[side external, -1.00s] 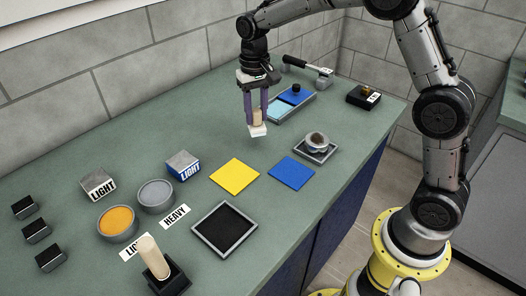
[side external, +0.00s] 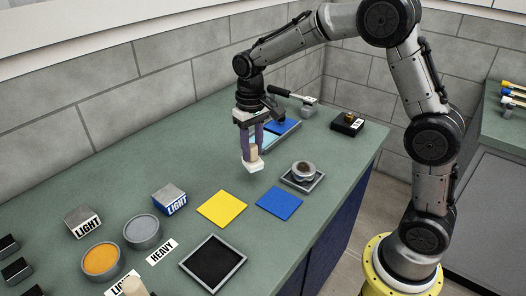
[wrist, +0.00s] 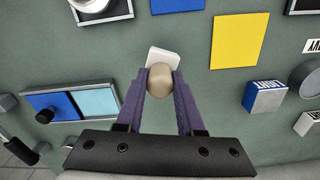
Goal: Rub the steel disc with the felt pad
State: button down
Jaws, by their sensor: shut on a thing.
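My gripper (side external: 252,155) is shut on the beige handle of the felt pad. The pad's white block (side external: 253,166) hangs below the fingers, above the green worktop and apart from it. In the wrist view the rounded handle (wrist: 160,80) sits between the purple fingers, with the white pad (wrist: 160,56) showing past it. A round, steel-looking piece with a brownish top (side external: 303,168) sits on a square grey tray (side external: 318,184) to the right of the pad; I take it for the steel disc. In the wrist view it is cut off at the top left.
A yellow square (side external: 222,208) and a blue square (side external: 279,201) lie flat in front. Black-floored tray (side external: 240,250), orange dish (side external: 101,260), grey dish (side external: 142,231) and labelled blocks (side external: 171,198) stand nearer left. A compartment tray (wrist: 70,105) and black box (side external: 347,122) stand behind.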

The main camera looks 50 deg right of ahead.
jog(key=s+d+r, duration=0.3)
jog(key=s+r, duration=0.1)
jog(key=s, duration=0.3)
jog(key=s+d+r, duration=0.4)
jog(key=s, duration=0.2)
jog(key=shift+m, duration=0.5)
jog(key=shift+s+d+f, duration=0.1)
jog(key=shift+d+f, duration=0.05)
jog(key=shift+f, duration=1.7)
jog(key=shift+s+d+f, duration=0.1)
jog(key=shift+f, duration=1.7)
jog(key=shift+w+f, duration=0.2)
jog(key=shift+w, duration=0.1)
jog(key=shift+w+f, duration=0.2)
jog(key=shift+w, duration=1.65)
jog(key=shift+s, duration=2.2)
notch_tip(320, 180, up, 8)
jog(key=shift+r, duration=0.15)
jog(key=shift+w, duration=0.1)
